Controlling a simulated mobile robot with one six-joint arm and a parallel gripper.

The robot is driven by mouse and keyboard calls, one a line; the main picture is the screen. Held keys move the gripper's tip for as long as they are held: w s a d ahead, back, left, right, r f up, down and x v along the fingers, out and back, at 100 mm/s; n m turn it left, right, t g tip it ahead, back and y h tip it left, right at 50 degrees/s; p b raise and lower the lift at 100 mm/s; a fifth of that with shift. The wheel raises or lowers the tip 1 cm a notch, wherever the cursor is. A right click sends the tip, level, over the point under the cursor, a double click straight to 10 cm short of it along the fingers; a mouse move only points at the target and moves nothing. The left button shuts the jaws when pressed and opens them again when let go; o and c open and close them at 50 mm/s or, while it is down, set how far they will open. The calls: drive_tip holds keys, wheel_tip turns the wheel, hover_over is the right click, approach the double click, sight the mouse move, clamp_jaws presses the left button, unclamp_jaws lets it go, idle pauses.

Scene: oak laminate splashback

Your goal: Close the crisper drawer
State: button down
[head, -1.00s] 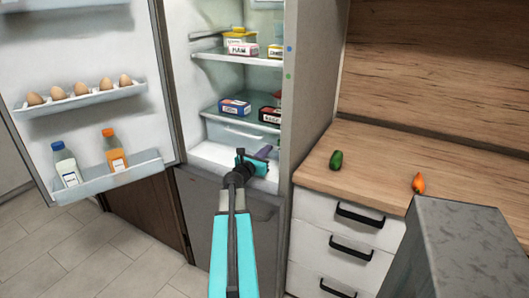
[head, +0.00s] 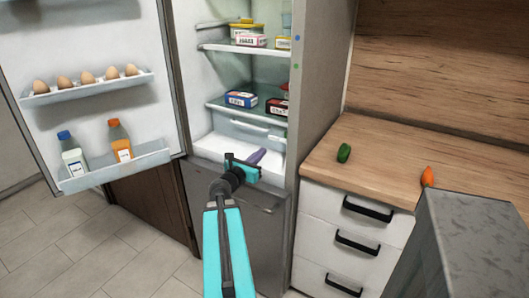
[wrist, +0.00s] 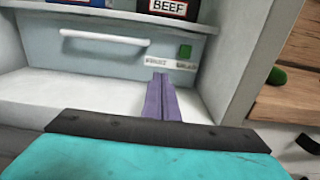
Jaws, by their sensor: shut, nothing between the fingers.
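The crisper drawer (head: 240,129) sits low inside the open fridge, under the bottom shelf. In the wrist view its pale front (wrist: 120,62) carries a white bar handle (wrist: 105,37). The front is close under the shelf edge, with bare white fridge floor before it; any small remaining gap is hard to judge. My gripper (head: 261,154) is shut and empty, its purple fingers together over the fridge floor. In the wrist view the fingertips (wrist: 160,77) point at the lower right part of the drawer front. I cannot tell whether they touch it.
The fridge door (head: 100,45) stands open at the left with eggs and bottles. Boxes, including a BEEF box (wrist: 172,8), sit on the shelf above the drawer. The fridge side wall (wrist: 262,60) is close on the right. A counter (head: 390,155) stands beyond it.

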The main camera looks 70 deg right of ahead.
drive_tip(key=shift+w+a+r+p, duration=0.1)
drive_tip(key=shift+w+a+p, duration=0.05)
drive_tip(key=shift+a+p, duration=0.8)
drive_tip(key=a+p, duration=0.1)
drive_tip(key=p, duration=0.6)
drive_tip(key=shift+w+a, duration=0.15)
drive_tip(key=shift+a, duration=0.25)
